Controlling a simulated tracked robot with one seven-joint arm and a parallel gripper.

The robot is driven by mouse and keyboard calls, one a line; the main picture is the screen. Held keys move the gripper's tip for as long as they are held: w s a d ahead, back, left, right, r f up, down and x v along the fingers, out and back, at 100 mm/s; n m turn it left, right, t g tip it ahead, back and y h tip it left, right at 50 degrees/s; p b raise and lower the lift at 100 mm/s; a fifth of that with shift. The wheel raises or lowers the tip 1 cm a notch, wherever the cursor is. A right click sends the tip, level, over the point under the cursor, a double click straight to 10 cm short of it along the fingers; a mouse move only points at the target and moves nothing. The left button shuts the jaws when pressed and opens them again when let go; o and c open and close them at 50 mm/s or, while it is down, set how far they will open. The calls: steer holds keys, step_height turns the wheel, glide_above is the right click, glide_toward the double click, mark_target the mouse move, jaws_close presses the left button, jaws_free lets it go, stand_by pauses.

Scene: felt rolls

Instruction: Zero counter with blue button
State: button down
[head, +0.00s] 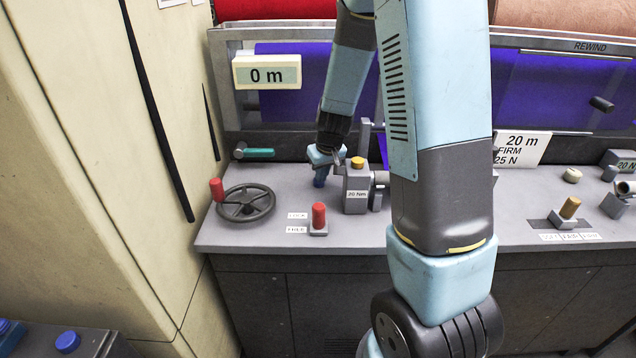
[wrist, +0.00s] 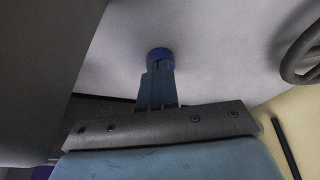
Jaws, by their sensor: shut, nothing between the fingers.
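The counter (head: 267,74) on the machine's upper left reads 0 m. My gripper (head: 320,172) points down over the grey worktop, just left of a small grey block with a yellow knob. In the wrist view my gripper's fingers (wrist: 158,72) are shut together with nothing between them. The round blue button (wrist: 160,54) shows right at their tips. The fingertips overlap its near edge in the picture; I cannot tell whether they touch or press it. In the head view the gripper largely hides the button.
A black handwheel (head: 246,205) with a red handle and a red-topped lever (head: 319,217) stand left and in front of the gripper. The yellow-knobbed block (head: 357,190) stands close on its right. A teal-handled lever (head: 258,153) lies behind. Some worktop between them is clear.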

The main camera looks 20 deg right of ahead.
steer(key=shift+r, duration=2.65)
steer(key=shift+r, duration=0.1)
steer(key=v, duration=1.3)
steer(key=shift+s+r, duration=0.15)
steer(key=shift+r, duration=0.15)
steer(key=s+r+m+t, duration=0.1)
steer(key=s+r, duration=0.3)
steer(key=s, duration=0.8)
steer(key=s+a+r+m+t, duration=0.1)
steer(key=s+r, duration=0.2)
steer(key=s, duration=0.9)
steer(key=shift+r+h, duration=0.3)
steer(key=shift+r, duration=0.1)
